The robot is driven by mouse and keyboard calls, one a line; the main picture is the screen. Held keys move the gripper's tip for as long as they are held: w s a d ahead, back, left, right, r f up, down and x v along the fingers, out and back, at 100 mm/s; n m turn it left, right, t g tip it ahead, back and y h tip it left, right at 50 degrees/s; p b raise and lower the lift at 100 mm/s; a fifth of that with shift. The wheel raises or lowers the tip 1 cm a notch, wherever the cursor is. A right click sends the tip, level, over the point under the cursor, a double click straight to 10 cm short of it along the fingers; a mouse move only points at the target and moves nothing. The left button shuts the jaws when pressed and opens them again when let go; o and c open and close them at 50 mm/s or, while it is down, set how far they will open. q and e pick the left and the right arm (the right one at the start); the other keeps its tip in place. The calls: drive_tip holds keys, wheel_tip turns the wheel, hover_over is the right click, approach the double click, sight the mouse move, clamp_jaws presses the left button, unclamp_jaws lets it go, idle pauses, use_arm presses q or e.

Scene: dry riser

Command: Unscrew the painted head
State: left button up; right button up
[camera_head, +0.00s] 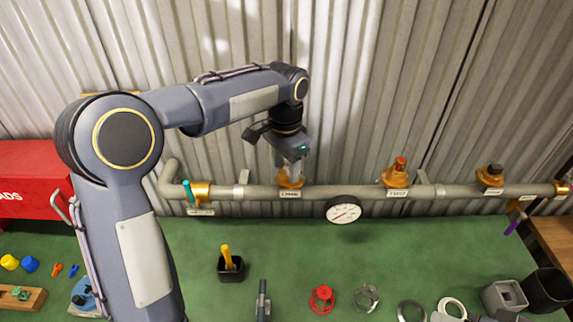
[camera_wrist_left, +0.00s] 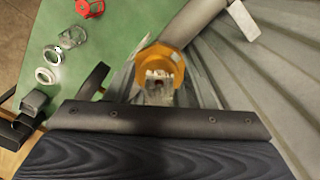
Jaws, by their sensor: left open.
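Three orange-brass fittings with heads stand along the grey pipe (camera_head: 345,192). The left fitting (camera_head: 289,179) is under my left gripper (camera_head: 291,164), which points down at it, open. In the left wrist view this orange fitting (camera_wrist_left: 160,58) sits between the jaws, with a pale, whitish head (camera_wrist_left: 158,76) facing the camera. I cannot tell whether the fingers touch it. The middle fitting (camera_head: 395,176) has a red-topped head (camera_head: 400,162). The right fitting (camera_head: 490,178) has a dark-topped head (camera_head: 495,168). Which head is painted is not certain.
A corrugated wall (camera_head: 420,80) rises close behind the pipe. A round gauge (camera_head: 343,210) hangs below it. The green bench (camera_head: 280,245) holds a black cup with a yellow handle (camera_head: 230,266), a red ring-shaped part (camera_head: 321,299), metal rings and grey containers (camera_head: 505,297). A red box (camera_head: 35,175) stands left.

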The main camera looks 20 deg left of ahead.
use_arm(q)
drive_tip(key=c, duration=1.1)
drive_tip(key=shift+o, duration=0.2)
drive_tip(key=n, duration=0.4)
drive_tip(key=shift+s+d, duration=0.1)
drive_tip(key=shift+d, duration=0.2)
drive_tip(key=shift+d+n, duration=0.1)
drive_tip(key=shift+n, duration=0.8)
drive_tip(key=n, duration=0.3)
drive_tip(key=shift+d+n, duration=0.25)
drive_tip(key=shift+n, duration=0.05)
drive_tip(key=shift+d+n, duration=0.1)
drive_tip(key=shift+n, duration=0.9)
